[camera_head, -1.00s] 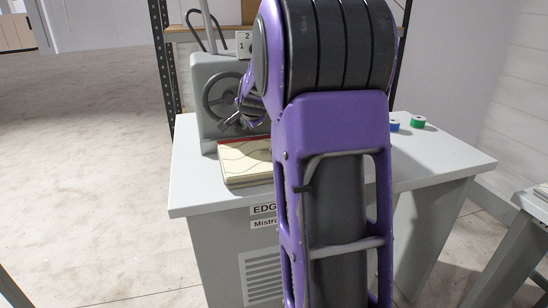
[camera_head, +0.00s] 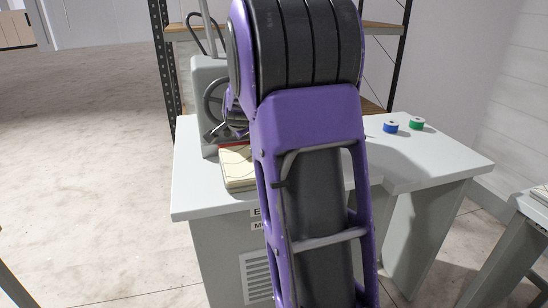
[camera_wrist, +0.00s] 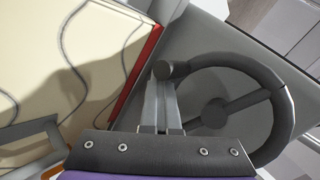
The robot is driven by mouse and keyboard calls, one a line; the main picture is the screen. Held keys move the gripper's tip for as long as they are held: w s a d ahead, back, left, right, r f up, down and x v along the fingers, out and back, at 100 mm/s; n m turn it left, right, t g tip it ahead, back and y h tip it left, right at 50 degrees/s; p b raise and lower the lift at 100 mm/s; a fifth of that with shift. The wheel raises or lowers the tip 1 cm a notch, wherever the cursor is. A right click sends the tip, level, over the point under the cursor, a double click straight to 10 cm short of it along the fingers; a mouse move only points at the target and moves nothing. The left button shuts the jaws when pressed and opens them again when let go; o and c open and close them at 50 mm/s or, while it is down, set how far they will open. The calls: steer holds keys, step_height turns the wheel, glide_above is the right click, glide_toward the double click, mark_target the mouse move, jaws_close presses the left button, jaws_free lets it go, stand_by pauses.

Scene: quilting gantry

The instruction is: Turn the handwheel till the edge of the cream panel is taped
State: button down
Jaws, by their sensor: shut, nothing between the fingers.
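The handwheel (camera_head: 213,98) is a dark grey ring with a hub, on the side of a grey machine. In the wrist view the handwheel (camera_wrist: 286,112) fills the right side, with a dark knob (camera_wrist: 172,70) on its near rim. My gripper (camera_wrist: 160,112) is shut and empty, its fingertips at the knob; whether they touch it I cannot tell. The gripper (camera_head: 216,134) is partly hidden behind my arm in the head view. The cream panel (camera_head: 237,172) lies on the table beside the machine, with a red strip along its machine-side edge. The cream panel (camera_wrist: 45,60) shows thin curved lines.
The grey table (camera_head: 195,195) carries the machine (camera_head: 205,72). A blue spool (camera_head: 391,127) and a green spool (camera_head: 417,123) stand at its right, with bare table around them. A shelf rack (camera_head: 384,30) stands behind. My arm hides the table's middle.

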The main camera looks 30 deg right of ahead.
steer(key=shift+a, duration=0.1)
stand_by(0.3)
steer(key=shift+w+a+r+p, duration=0.2)
steer(key=shift+a+p, duration=0.5)
steer(key=shift+p, duration=0.25)
steer(key=shift+a+f, duration=0.15)
steer(key=shift+f, duration=0.05)
steer(key=shift+a+r, duration=0.1)
steer(key=shift+a, duration=0.05)
